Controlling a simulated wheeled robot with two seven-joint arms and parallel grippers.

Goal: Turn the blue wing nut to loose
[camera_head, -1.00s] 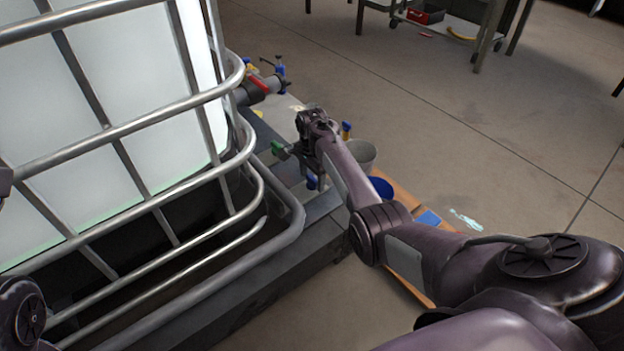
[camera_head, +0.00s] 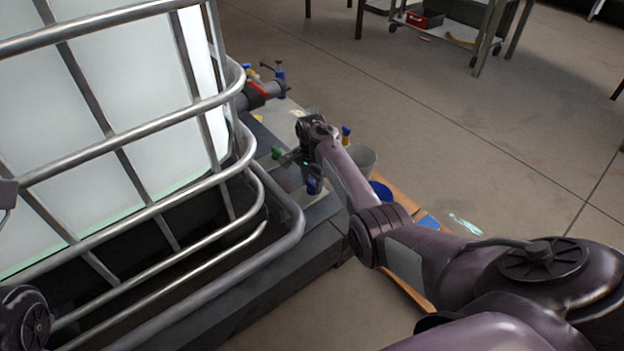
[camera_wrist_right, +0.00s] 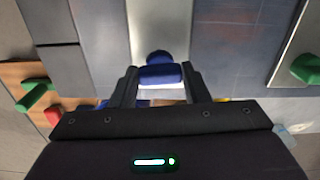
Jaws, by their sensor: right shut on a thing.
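The blue wing nut (camera_wrist_right: 160,74) sits between the fingers of my right gripper (camera_wrist_right: 160,86) in the right wrist view. A rounded blue part shows just beyond it, and a pale band lies below it. The fingers are shut on the nut from both sides. In the head view my right gripper (camera_head: 300,162) is low beside the tank's base, and a blue part (camera_head: 313,186) shows just below it. I cannot tell there how far the nut is turned. My left gripper is not in view.
A caged white tank (camera_head: 110,120) fills the left. A valve with a red handle (camera_head: 257,88) stands behind my gripper. A green part (camera_head: 277,152) is close left of it. A grey bucket (camera_head: 360,160) and a blue container (camera_head: 381,191) are at its right.

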